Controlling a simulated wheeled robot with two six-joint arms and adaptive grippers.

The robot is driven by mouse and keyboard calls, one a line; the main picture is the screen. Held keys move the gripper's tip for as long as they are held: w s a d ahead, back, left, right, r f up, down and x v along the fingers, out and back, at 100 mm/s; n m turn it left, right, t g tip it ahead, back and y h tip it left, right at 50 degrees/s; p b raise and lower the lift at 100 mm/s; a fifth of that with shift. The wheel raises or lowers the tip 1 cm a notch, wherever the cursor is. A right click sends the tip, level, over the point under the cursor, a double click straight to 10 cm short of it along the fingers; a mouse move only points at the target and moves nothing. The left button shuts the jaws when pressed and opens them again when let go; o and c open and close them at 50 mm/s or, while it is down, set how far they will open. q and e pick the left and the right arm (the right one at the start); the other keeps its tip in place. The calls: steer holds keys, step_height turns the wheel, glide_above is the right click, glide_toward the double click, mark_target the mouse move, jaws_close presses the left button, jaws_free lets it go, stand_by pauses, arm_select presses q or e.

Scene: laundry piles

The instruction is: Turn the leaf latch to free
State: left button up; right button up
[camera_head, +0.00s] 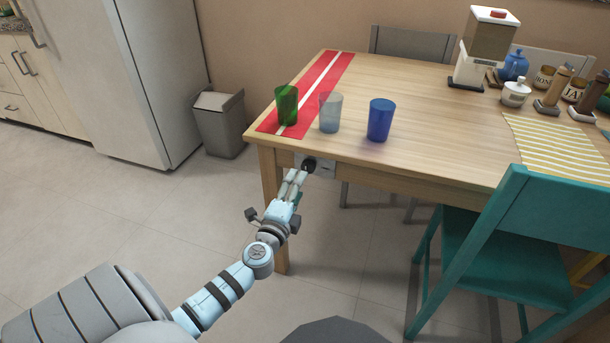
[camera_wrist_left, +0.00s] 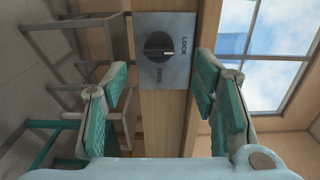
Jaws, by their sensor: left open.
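The leaf latch is a black round knob (camera_head: 309,164) on a grey metal plate (camera_head: 327,168), fixed to the near side of the wooden table (camera_head: 420,160). In the left wrist view the knob (camera_wrist_left: 158,46) has a raised grip bar lying roughly across the picture. The word LOCK stands to the right of the knob on the plate (camera_wrist_left: 176,76); a second word below it is too small to read surely. My left gripper (camera_head: 295,180) is just in front of the latch. In the wrist view its teal fingers (camera_wrist_left: 161,82) are apart, with nothing between them. My right gripper is out of view.
Green (camera_head: 287,105), clear (camera_head: 330,112) and blue (camera_head: 381,120) cups stand on the table above the latch, the green one on a red runner (camera_head: 325,75). A teal chair (camera_head: 515,225) is at the right and a grey bin (camera_head: 220,125) at the left.

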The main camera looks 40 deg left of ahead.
mark_target(307, 168)
arm_select(q)
steer(key=x, duration=0.7)
steer(key=shift+b, duration=0.45)
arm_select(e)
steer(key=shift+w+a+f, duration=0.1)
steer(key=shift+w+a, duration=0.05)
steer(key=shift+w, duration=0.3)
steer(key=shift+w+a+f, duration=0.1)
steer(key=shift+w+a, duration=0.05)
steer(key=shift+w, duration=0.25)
arm_select(q)
steer(key=shift+c, duration=0.4)
steer(key=c, duration=1.1)
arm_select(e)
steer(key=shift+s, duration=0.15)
